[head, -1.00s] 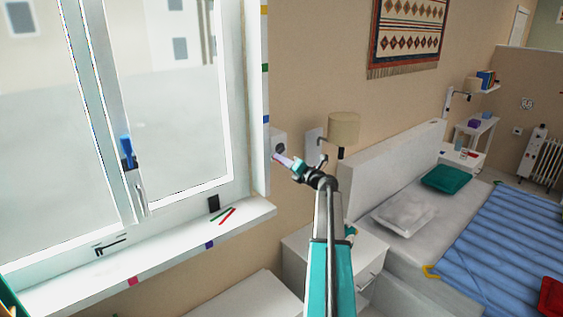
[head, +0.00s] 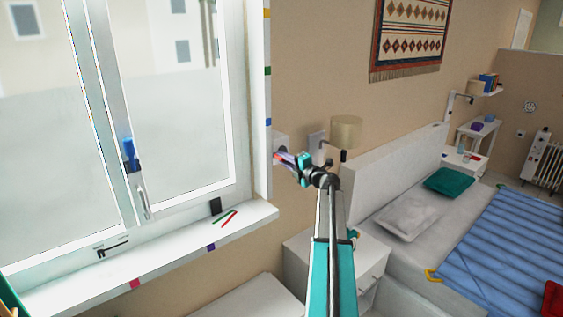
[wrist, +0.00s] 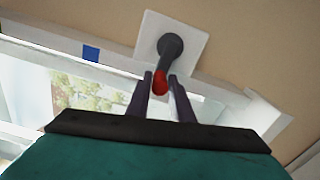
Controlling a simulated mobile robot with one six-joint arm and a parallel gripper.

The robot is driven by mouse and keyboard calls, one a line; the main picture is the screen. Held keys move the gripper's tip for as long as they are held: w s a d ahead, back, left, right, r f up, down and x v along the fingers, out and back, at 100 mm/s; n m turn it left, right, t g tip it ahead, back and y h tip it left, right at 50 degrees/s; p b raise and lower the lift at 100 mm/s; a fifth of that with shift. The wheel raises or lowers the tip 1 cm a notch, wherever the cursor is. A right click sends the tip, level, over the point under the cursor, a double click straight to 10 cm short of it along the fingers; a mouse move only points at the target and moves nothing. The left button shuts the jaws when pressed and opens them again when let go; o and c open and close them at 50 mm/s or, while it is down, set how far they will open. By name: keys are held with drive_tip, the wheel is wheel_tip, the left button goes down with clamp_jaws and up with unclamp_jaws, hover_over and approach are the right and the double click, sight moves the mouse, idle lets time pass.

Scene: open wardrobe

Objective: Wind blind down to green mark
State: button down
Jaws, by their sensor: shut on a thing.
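The crank is on a white wall plate (wrist: 190,40) right of the window. Its dark hub and arm (wrist: 170,48) end in a red knob (wrist: 160,84). My gripper (wrist: 160,90) is shut on the knob, one dark finger on each side. In the head view my gripper (head: 281,157) is at the plate (head: 280,141) and hides most of the crank. The green mark (head: 267,70) is on the window's right frame, between a yellow mark (head: 266,13) and a blue mark (head: 268,121). I cannot make out the blind's lower edge.
A white sill (head: 180,245) with a red and a green stick lies below the window. A wall lamp (head: 345,132) is close to the right of my gripper. A bedside cabinet (head: 350,262) and a bed (head: 460,240) stand lower right.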

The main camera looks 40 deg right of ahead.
drive_tip(key=shift+f, duration=0.1)
drive_tip(key=c, duration=1.6)
unclamp_jaws()
drive_tip(key=shift+o, duration=0.2)
drive_tip(key=s+a+b, duration=0.1)
drive_tip(key=s+b, duration=0.2)
drive_tip(key=s, duration=1)
drive_tip(key=shift+s, duration=0.4)
